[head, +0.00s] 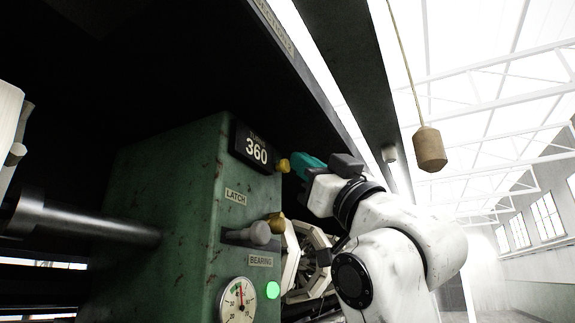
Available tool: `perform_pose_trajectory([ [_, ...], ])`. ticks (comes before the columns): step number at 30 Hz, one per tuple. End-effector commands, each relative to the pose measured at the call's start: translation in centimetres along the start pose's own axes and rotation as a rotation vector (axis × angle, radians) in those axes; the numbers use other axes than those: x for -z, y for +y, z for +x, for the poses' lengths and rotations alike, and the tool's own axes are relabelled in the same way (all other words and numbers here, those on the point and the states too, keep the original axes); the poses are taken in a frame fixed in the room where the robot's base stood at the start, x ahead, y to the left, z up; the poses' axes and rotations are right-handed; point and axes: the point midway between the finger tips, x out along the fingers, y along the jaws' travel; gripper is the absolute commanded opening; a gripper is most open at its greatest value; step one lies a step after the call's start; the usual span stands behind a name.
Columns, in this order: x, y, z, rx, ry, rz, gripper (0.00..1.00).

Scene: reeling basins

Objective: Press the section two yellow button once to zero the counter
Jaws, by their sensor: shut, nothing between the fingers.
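The counter (257,149) is a black box high on the green machine housing and reads 360. A small yellow button (284,166) sticks out at the counter's right side. My gripper (297,164), teal at its end, is shut and holds nothing. Its tip points left at the yellow button and lies very close to it. I cannot tell whether they touch. The section sign overhead (274,22) is too oblique to read fully.
Below the counter are a LATCH label (236,197), a grey-knobbed lever (258,233), a brass knob (276,223), a BEARING label (261,260), a dial gauge (238,301) and a lit green lamp (272,290). A wooden weight (430,150) hangs from a cord at right.

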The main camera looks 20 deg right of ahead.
Motion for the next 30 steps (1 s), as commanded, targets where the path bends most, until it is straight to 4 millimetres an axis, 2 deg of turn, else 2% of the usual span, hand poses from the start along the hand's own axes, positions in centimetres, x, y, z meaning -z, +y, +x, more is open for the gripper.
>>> perform_pose_trajectory([
  [30,-0.47,-0.45,0.6,0.001,-0.001,0.0,0.0],
])
